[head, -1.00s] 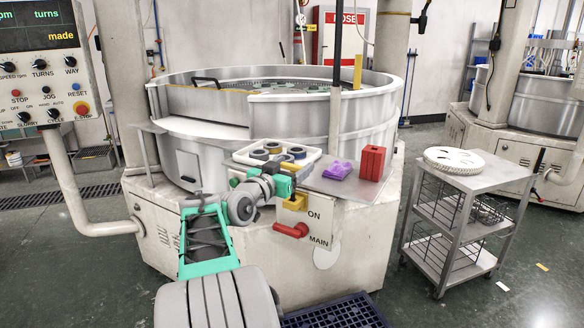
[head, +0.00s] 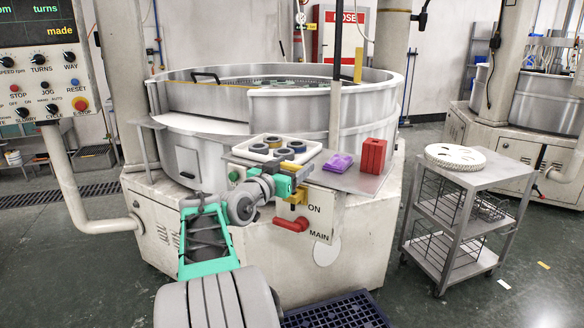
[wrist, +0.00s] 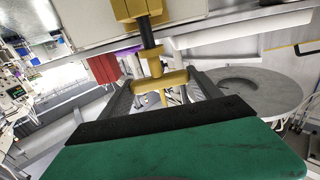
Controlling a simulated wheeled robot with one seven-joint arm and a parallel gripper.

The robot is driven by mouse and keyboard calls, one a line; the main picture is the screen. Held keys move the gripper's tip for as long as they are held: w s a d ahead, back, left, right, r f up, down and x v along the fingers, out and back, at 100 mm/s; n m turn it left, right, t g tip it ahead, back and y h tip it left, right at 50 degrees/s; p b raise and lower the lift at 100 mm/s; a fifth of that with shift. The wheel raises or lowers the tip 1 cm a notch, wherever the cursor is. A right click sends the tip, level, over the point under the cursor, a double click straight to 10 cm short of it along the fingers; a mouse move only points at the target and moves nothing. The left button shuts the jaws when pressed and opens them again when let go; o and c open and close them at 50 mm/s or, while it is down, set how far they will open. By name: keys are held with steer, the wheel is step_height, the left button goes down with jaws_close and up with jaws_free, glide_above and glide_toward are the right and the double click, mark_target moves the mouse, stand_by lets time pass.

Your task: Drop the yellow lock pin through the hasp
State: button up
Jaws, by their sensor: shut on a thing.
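My gripper (head: 303,174) is at the front edge of the machine, above the red handle of the MAIN switch. In the wrist view, my fingers (wrist: 165,88) are shut on the yellow handle of the lock pin (wrist: 160,80). Its dark shank (wrist: 148,38) runs from the handle to the yellow hasp (wrist: 136,9). The shank's end meets the hasp, but I cannot tell how deep it sits. In the head view the yellow hasp (head: 300,197) shows just below my fingers, beside the red switch handle (head: 291,224). My gripper partly hides the pin there.
A white tray of rings (head: 262,143), a purple packet (head: 337,163) and a red block (head: 373,156) are on the machine's ledge. A steel cart (head: 470,178) stands at the right.

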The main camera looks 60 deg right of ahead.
steer(key=shift+f+b, duration=1.6)
steer(key=shift+b, duration=0.05)
steer(key=o, duration=1.6)
steer(key=shift+r, duration=0.1)
steer(key=shift+a, duration=0.1)
steer(key=a, duration=0.7)
steer(key=shift+w+a+b, duration=0.25)
steer(key=shift+a+b, duration=0.05)
